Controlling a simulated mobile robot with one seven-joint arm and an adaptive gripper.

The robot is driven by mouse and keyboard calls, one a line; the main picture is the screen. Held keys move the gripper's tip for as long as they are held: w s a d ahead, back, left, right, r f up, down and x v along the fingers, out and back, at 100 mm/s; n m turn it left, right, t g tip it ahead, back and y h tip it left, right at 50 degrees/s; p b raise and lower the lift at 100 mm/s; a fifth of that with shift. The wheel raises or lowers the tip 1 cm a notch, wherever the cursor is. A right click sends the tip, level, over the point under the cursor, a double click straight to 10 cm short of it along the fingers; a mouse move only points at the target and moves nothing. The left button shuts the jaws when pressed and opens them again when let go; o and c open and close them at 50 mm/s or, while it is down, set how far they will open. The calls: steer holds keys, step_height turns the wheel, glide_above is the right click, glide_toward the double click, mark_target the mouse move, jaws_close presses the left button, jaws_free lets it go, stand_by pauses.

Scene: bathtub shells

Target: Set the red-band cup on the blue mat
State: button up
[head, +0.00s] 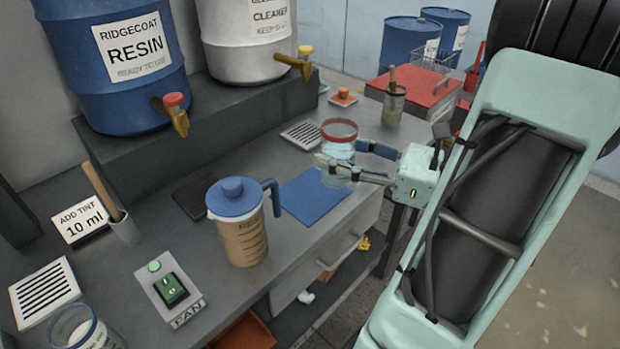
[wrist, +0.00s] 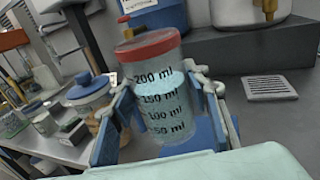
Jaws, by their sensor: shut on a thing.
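The red-band cup (head: 339,131) is clear, with a red rim, black volume marks and pale blue liquid. My gripper (head: 343,157) is shut around its sides and holds it nearly upright. In the wrist view the cup (wrist: 153,75) stands between the fingers of my gripper (wrist: 163,100), with the liquid surface a little above the 150 ml mark. The blue mat (head: 308,196) lies flat near the bench's front edge. In the head view the cup's base overlaps the mat's far right corner. I cannot tell whether the base touches anything.
A blue-lidded jug (head: 240,230) stands just left of the mat. A dark flat pad (head: 193,195) and a vent grille (head: 302,134) lie behind. A resin drum (head: 110,60) and cleaner drum (head: 245,45) stand on a raised shelf. A small jar (head: 393,104) stands beyond the cup.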

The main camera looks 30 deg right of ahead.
steer(key=shift+w+a+f+b, duration=0.2)
steer(key=shift+w+f+b, duration=0.3)
steer(key=shift+w+f, duration=1.05)
steer(key=shift+w+a+f+b, duration=0.25)
steer(key=shift+w+f+b, duration=0.2)
steer(key=shift+w+f, duration=1.05)
steer(key=shift+w+a+f+b, duration=0.2)
steer(key=shift+w+f+b, duration=0.55)
steer(key=shift+f, duration=1.4)
steer(key=shift+w, duration=0.2)
steer(key=shift+f, duration=0.2)
steer(key=o, duration=1.3)
steer(key=shift+c, duration=0.2)
steer(key=shift+r+p, duration=0.3)
steer(key=p+v, duration=0.1)
steer(key=v, duration=1.1)
